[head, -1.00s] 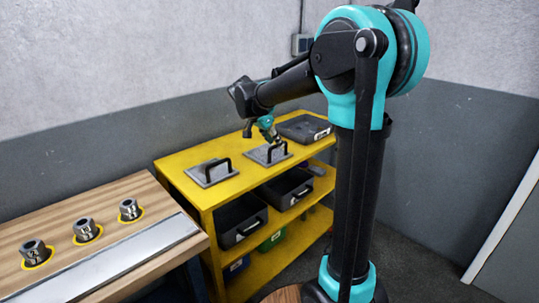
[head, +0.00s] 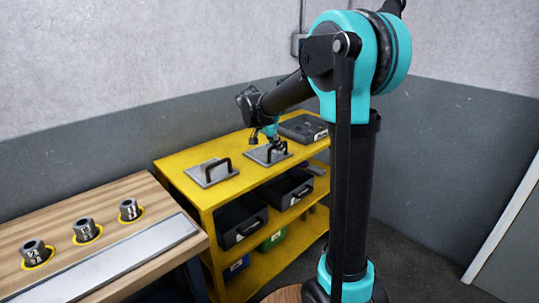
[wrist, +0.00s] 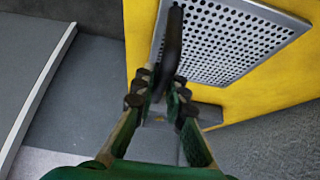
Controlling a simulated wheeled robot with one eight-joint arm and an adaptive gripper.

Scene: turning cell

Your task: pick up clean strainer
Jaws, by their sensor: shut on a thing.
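A grey perforated strainer plate (head: 258,157) with a black upright handle is on top of the yellow shelf unit. In the wrist view this plate (wrist: 235,40) shows rows of holes that look open, with its black handle (wrist: 174,45) along its near side. My gripper (head: 273,140) is over it, and in the wrist view my gripper (wrist: 160,92) is shut on the handle. The plate appears to rest on the yellow top; a small gap beneath cannot be told. A second similar strainer (head: 207,178) lies to its left, its holes too small to judge.
A dark grey case (head: 302,124) sits behind the held plate on the yellow top (head: 238,190). Black bins (head: 240,228) stand on the shelf below. A wooden bench (head: 110,200) with several metal collets (head: 84,228) is at the left. A grey wall is close behind.

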